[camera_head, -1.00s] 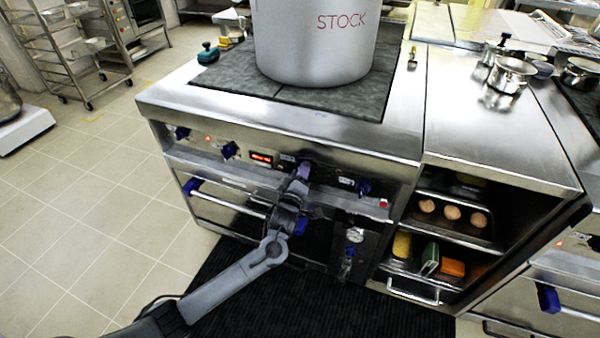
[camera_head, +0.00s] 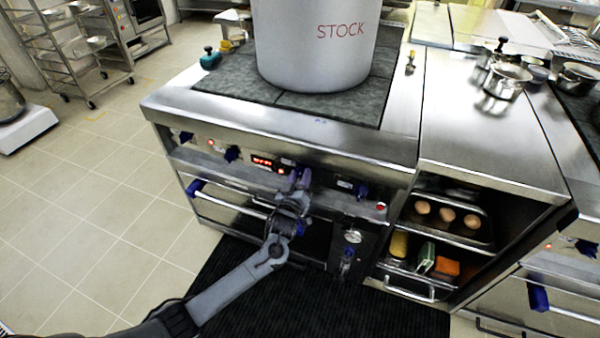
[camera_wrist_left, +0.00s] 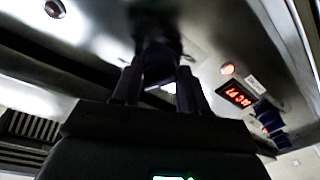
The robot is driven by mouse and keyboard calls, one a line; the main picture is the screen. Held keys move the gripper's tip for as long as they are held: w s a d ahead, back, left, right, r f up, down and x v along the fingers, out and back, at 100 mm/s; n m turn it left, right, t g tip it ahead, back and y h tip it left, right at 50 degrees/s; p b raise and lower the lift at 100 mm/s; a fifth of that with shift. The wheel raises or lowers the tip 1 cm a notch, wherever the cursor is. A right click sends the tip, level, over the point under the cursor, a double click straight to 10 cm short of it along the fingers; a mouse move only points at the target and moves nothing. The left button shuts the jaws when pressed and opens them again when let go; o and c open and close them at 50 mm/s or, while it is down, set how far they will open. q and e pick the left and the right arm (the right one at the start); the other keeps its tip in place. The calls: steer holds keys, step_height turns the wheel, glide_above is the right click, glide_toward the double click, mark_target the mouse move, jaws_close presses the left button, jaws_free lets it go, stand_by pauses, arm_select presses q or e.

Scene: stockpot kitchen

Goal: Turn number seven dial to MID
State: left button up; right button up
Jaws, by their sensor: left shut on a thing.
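My left gripper (camera_head: 299,179) reaches the stove's front control panel (camera_head: 325,179), just right of the red digital display (camera_head: 262,161). It is shut on a dial. In the left wrist view the two fingers sit either side of this dark dial (camera_wrist_left: 158,66). The gripper mostly hides the dial in the head view. Its number and pointer mark cannot be read, nor can the MID mark. Other blue dials show at the panel's left (camera_head: 185,137), left of the display (camera_head: 232,154) and right of the gripper (camera_head: 360,189). My right gripper is not in view.
A large pot marked STOCK (camera_head: 315,55) stands on the dark stove top (camera_head: 330,105). Open shelves with eggs (camera_head: 446,214) are at the right.

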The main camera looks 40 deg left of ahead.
arm_select(q)
steer(key=m+p, duration=0.1)
steer(key=m, duration=0.2)
steer(key=m+p, duration=0.2)
steer(key=m, duration=0.2)
steer(key=shift+a+r+t+h, duration=0.1)
steer(key=shift+a+t+h, duration=0.05)
steer(key=shift+t+h, duration=0.25)
steer(key=m+p, duration=0.1)
steer(key=m, duration=0.2)
steer(key=shift+s+a, duration=0.1)
steer(key=m+h+p, duration=0.1)
steer(key=m+p, duration=0.1)
steer(key=m, duration=0.3)
steer(key=shift+a+t, duration=0.1)
steer(key=shift+t, duration=0.2)
steer(key=m+h+p, duration=0.1)
steer(key=m, duration=0.3)
steer(key=shift+a+p, duration=0.1)
steer(key=shift+p, duration=0.25)
steer(key=m+p, duration=0.1)
steer(key=m, duration=0.3)
steer(key=shift+s+r+h, duration=0.1)
steer(key=shift+h, duration=0.3)
steer(key=m+p, duration=0.1)
steer(key=m, duration=0.3)
steer(key=shift+p, duration=0.4)
steer(key=shift+a+m+h+p, duration=0.1)
steer(key=shift+m+h+p, duration=0.3)
steer(key=shift+m, duration=0.8)
